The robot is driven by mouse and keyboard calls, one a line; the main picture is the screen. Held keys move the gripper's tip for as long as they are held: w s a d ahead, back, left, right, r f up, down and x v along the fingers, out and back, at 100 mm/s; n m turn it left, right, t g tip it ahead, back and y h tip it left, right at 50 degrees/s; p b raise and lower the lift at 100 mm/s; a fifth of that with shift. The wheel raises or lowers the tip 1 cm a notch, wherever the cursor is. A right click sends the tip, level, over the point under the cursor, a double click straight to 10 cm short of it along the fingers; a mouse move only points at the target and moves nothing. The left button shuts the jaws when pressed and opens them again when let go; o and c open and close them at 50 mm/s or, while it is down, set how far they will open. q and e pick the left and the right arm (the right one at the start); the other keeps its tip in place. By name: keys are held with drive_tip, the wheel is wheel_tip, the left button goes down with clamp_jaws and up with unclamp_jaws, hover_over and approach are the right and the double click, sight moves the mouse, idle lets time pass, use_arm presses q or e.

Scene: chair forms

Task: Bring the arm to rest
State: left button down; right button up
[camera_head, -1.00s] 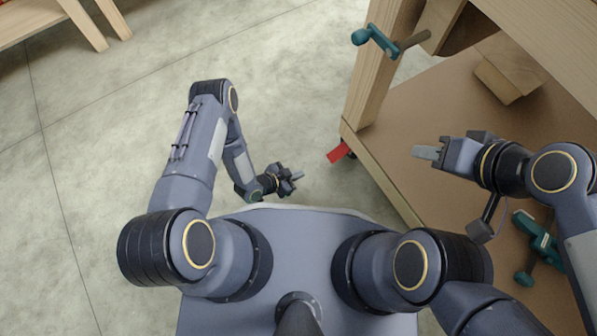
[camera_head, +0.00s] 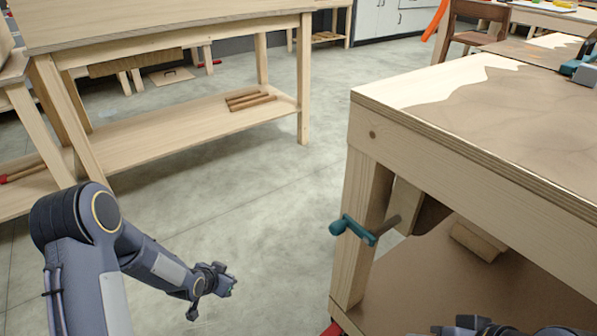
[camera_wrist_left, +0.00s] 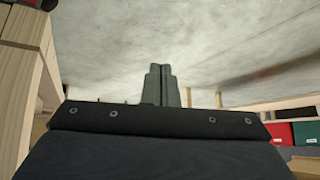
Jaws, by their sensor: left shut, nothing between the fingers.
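My left arm comes in at the lower left of the head view. Its gripper (camera_head: 228,284) hangs over open floor, left of the near workbench, and touches nothing. In the left wrist view the two grey fingers (camera_wrist_left: 160,70) are together with nothing between them. My right gripper (camera_head: 466,325) shows only in part at the bottom right edge of the head view, by the near bench's lower shelf. Its fingers cannot be made out.
The near wooden workbench (camera_head: 480,150) fills the right side, with a teal vise handle (camera_head: 352,230) sticking out at its leg. Another bench (camera_head: 170,45) stands at the back left, with brown sticks (camera_head: 250,100) on its shelf. The grey floor (camera_head: 260,200) between is clear.

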use_arm(q)
drive_tip(key=s+a+r+n, duration=0.2)
drive_tip(key=s+r, duration=0.1)
drive_tip(key=r, duration=0.4)
drive_tip(key=s+a+r+n+y, duration=0.1)
drive_tip(key=s+r, duration=0.3)
drive_tip(key=r, duration=0.2)
drive_tip(key=s+a+r+n, duration=0.2)
drive_tip(key=s+r, duration=0.1)
drive_tip(key=r, duration=0.4)
drive_tip(key=s+d+r+n+g+h, duration=0.1)
drive_tip(key=s+d+r, duration=0.15)
drive_tip(key=s, duration=0.75)
drive_tip(key=s+d+r+n+h, duration=0.15)
drive_tip(key=s+r, duration=0.25)
drive_tip(key=s, duration=0.5)
wheel_tip(320, 180, up, 37)
drive_tip(key=p, duration=3.6)
drive_tip(key=shift+s+d+g+p, duration=0.2)
drive_tip(key=shift+d+g+p, duration=0.1)
drive_tip(key=shift+d+p, duration=0.1)
drive_tip(key=shift+y, duration=0.25)
